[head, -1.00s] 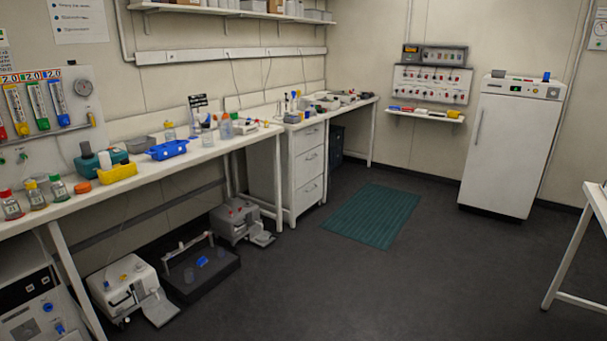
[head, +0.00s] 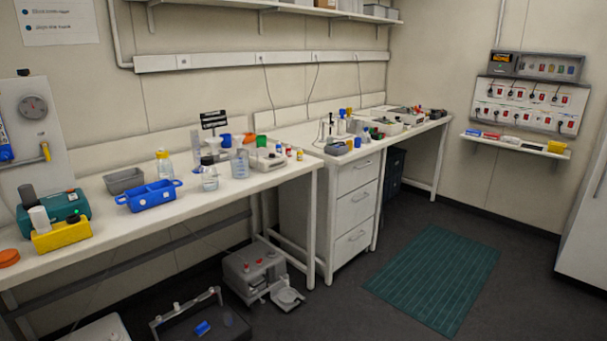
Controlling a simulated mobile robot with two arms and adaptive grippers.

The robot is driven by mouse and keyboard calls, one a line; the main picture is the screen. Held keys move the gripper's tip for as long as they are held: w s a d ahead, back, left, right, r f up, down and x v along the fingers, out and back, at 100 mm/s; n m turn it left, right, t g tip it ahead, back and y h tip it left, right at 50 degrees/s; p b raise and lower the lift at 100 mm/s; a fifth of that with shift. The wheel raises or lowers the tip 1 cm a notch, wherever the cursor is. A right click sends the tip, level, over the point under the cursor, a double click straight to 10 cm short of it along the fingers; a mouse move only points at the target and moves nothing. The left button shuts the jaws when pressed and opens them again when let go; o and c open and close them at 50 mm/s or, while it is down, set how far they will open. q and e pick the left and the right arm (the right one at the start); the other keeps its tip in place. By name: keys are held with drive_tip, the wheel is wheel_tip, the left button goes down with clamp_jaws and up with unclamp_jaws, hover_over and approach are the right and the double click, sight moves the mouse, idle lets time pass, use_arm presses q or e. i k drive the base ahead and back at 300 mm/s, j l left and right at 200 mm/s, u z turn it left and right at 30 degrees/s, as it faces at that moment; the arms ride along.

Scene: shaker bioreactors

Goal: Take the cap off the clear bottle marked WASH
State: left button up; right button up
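No label reading WASH can be read at this distance. On the long white bench (head: 110,212), a clear bottle with a yellow cap (head: 164,166) stands behind the blue tray. A clear beaker-like vessel (head: 240,164) stands further right. I cannot tell which of these is the WASH bottle. Neither of my grippers is in view.
A blue divided tray (head: 149,196), grey bin (head: 125,181), teal device (head: 60,207) and yellow holder (head: 62,236) crowd the bench's left part. A drawer unit (head: 352,207) stands beyond the bench. Dark floor with a green mat (head: 430,280) is open at right.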

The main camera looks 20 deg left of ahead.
sight(209, 175)
drive_tip(key=i+l+u, duration=0.1)
drive_tip(key=i+u, duration=0.25)
drive_tip(key=i, duration=0.25)
drive_tip(key=i+l+u, duration=0.4)
drive_tip(key=i, duration=0.15)
drive_tip(key=i+l+u, duration=0.35)
drive_tip(key=i, duration=0.15)
